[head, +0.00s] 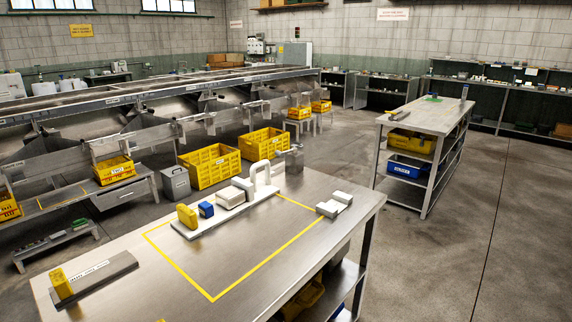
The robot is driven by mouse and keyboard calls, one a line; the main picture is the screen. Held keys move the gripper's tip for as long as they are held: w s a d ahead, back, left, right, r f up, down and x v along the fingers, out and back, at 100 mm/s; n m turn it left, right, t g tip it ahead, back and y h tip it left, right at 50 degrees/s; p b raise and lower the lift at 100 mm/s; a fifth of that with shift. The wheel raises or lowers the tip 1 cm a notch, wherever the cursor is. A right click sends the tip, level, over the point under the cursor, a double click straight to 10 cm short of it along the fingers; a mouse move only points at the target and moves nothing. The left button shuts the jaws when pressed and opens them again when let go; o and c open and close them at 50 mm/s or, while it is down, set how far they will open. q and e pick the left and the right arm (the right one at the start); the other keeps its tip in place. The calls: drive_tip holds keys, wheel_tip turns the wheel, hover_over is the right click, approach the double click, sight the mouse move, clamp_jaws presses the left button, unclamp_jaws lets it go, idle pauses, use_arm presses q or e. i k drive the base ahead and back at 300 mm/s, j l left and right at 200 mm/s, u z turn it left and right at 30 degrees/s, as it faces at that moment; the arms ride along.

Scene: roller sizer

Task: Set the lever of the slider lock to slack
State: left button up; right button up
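A long pale fixture (230,205) lies on the metal workbench (130,295). It carries a yellow block (187,216) at its left end, a small blue block (206,209), a beige block (230,197) and a white upright arch (263,171) at its right end. A dark labelled bar (105,277) with an upright yellow block (61,283) lies at the bench's left. I cannot tell for sure which of these is the slider lock, nor make out its lever's setting. Neither of my grippers is in view.
A yellow line (250,268) marks an area of mostly bare bench top. A small white-and-grey block (334,206) sits near the right edge. A second bench (425,115) stands beyond at right, with open floor between. Yellow crates (210,166) stand behind the bench.

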sight(294, 149)
drive_tip(key=i+l+u, duration=0.3)
drive_tip(key=u, duration=0.3)
drive_tip(key=i+l+u, duration=0.1)
drive_tip(key=l+u, duration=0.45)
drive_tip(key=u, duration=0.2)
drive_tip(key=i+l+u, duration=0.1)
drive_tip(key=l+u, duration=0.4)
drive_tip(key=l, duration=0.55)
drive_tip(key=l+u, duration=0.15)
drive_tip(key=l, duration=0.55)
drive_tip(key=k+l+u, duration=0.1)
drive_tip(key=l, duration=0.6)
drive_tip(key=k+l+u, duration=0.15)
drive_tip(key=l, duration=0.5)
drive_tip(key=i+j, duration=0.3)
drive_tip(key=i, duration=0.15)
